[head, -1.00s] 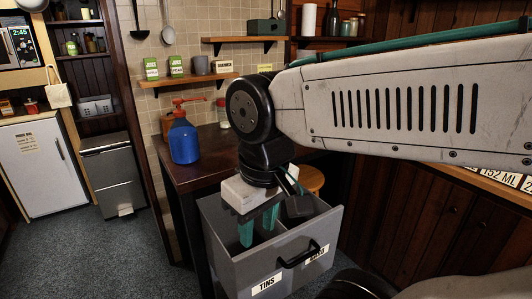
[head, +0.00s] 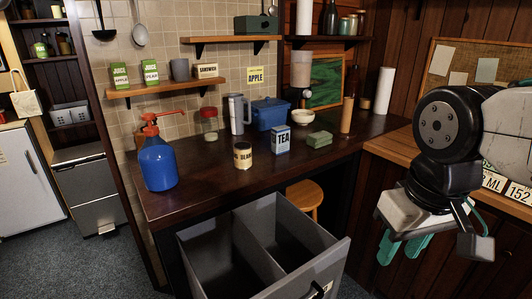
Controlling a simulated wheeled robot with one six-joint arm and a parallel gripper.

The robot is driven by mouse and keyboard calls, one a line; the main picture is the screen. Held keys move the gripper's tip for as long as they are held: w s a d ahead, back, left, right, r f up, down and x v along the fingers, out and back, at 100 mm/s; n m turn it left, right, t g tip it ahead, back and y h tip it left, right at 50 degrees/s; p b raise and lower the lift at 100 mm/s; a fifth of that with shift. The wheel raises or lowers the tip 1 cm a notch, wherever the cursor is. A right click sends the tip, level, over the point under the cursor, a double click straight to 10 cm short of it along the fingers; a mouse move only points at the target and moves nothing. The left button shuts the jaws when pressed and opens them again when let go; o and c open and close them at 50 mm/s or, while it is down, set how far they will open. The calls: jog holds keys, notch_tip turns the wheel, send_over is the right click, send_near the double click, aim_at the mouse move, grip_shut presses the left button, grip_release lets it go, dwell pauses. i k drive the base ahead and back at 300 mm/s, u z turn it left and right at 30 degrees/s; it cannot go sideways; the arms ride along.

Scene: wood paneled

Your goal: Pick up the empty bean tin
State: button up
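A small cream tin (head: 242,156) with a dark label stands upright on the dark wooden counter (head: 190,196), left of a blue-and-white tea box (head: 281,139). Its lettering looks partly like "BEANS" but is not clear, and I cannot see whether it is empty. My gripper (head: 404,248) is at the right of the head view, pointing down with its teal fingers apart. It is well to the right of the tin and holds nothing visible.
A grey drawer (head: 338,259) with two compartments stands pulled out before the counter; its visible inside looks bare. A blue pump bottle (head: 158,164), grey jug (head: 236,113), blue bin (head: 270,113), green sponge-like block (head: 319,139) and white bowl (head: 305,117) surround the tin.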

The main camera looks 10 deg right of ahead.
aim_at(243, 157)
jog(key=i, duration=0.1)
jog(key=u, duration=0.3)
jog(key=k, duration=0.5)
jog(key=u, duration=1.35)
jog(key=i, duration=4.3)
jog(key=z, duration=3.3)
